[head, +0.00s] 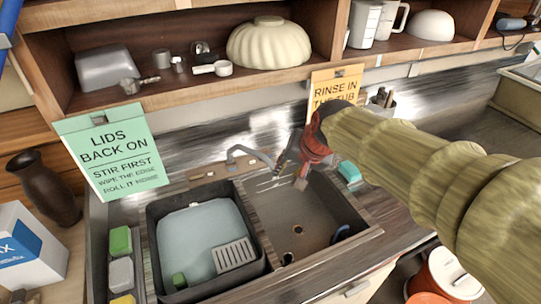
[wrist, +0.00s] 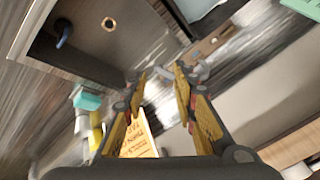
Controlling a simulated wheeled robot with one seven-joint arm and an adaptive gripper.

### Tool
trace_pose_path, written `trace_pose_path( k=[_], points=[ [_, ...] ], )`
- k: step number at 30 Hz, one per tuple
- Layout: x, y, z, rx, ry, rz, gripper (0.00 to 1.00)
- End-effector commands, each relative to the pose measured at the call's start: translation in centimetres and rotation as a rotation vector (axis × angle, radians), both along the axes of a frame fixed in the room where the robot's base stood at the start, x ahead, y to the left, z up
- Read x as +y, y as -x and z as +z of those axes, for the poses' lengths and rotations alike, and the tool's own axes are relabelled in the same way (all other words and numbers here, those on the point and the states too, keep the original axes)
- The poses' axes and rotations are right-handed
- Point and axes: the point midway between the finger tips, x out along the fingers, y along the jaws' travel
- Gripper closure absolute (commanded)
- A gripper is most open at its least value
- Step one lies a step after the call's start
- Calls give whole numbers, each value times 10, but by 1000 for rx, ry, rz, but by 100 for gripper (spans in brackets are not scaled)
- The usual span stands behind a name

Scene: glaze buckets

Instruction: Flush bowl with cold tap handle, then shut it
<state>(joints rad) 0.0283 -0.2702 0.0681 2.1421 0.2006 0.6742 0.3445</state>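The right sink bowl (head: 318,205) is grey and empty of dishes, with a round drain. It also shows in the wrist view (wrist: 128,45). The tap's grey spout (head: 250,152) rises behind the sinks from a brown plate (head: 210,172). A grey tap part (wrist: 198,72) shows just beyond my fingertips, by the brown plate in the wrist view; I cannot tell whether it is the cold handle. My gripper (head: 302,180) hangs over the back of the right bowl. In the wrist view its fingers (wrist: 163,85) are apart, with nothing between them. I see no clear running water.
A black tub (head: 160,235) with pale blue liquid fills the left sink. A dark blue object (head: 340,233) sits in the right bowl's corner. A teal sponge (head: 349,171) lies on the right rim. Orange (head: 336,88) and green (head: 112,152) signs hang from the shelf above.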

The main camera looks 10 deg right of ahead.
Motion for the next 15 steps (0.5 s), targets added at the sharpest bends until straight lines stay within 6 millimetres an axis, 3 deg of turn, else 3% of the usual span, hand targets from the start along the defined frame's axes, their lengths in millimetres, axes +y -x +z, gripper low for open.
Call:
trace_pose_path(
  k=[3,8,15],
  points=[
    [0,-47,-14,8,-71,-91,72],
    [-3,-108,-36,10,-165,-220,72],
    [-11,-194,-87,16,-301,-421,72]
  ],
)
